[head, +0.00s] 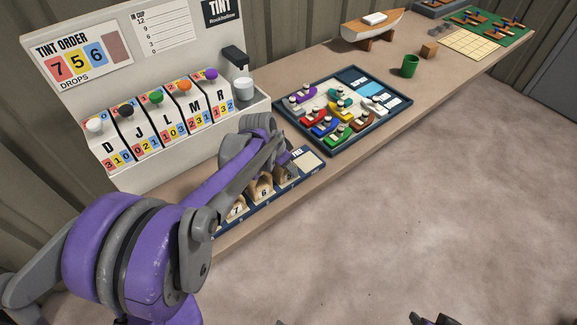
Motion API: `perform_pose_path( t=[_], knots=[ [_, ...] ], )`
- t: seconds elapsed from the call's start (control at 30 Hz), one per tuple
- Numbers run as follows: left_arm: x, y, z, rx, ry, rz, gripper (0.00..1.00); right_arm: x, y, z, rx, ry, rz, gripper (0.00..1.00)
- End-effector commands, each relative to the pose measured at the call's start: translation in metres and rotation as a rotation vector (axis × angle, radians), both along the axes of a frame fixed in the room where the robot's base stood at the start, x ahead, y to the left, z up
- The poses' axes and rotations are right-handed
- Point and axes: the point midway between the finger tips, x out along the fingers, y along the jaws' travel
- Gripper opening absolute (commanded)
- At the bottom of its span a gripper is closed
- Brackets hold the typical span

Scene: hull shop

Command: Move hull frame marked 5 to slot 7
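A low dark blue rack (248,205) lies along the front edge of the bench, partly behind my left arm. Wooden hull frames stand in it: one by the number 7 (236,211), one by the number 6 (264,189), and a shaded one (287,173) further right. I cannot make out a frame marked 5; my arm covers part of the rack. My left gripper (285,158) is over the right part of the rack, mostly hidden by its own wrist, so its fingers and any hold are unclear. Only dark tips of my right gripper (434,320) show at the bottom edge.
A tint dispenser (165,120) with several coloured knobs stands behind the rack. A tray of small coloured boats (345,108) lies to the right. A green cup (410,66), wooden block (429,50) and model boat (372,27) stand further along. The floor in front is clear.

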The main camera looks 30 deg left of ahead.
Motion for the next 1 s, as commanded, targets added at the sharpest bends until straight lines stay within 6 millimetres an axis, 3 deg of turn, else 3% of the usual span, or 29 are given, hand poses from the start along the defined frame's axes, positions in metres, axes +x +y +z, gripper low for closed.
perform_pose_path(
  t=[0.17, 0.2, 0.37, 0.77, 1.0],
  knots=[
    [0.0, 0.0, -0.004, 0.0, 0.0, 0.0, 0.0, 0.0, 0.0, -0.003, 0.0, 0.001, 0.0, 0.5],
    [0.0, 0.0, -0.004, 0.0, 0.0, 0.0, 0.48, 0.0, 0.0, -0.003, 0.0, 0.001, 0.0, 0.5],
    [0.0, 0.0, -0.003, 0.0, 0.0, 0.0, 0.75, 0.0, 0.0, -0.002, 0.0, 0.001, 0.0, 0.5],
    [-0.002, 0.001, 0.007, 0.0, 0.0, 0.001, 0.75, 0.0, 0.0, 0.001, 0.0, -0.001, 0.0, 0.5],
    [-0.019, 0.008, 0.05, 0.001, 0.0, 0.003, 0.75, 0.001, 0.0, 0.007, 0.0, -0.003, 0.0, 0.5]
  ],
)
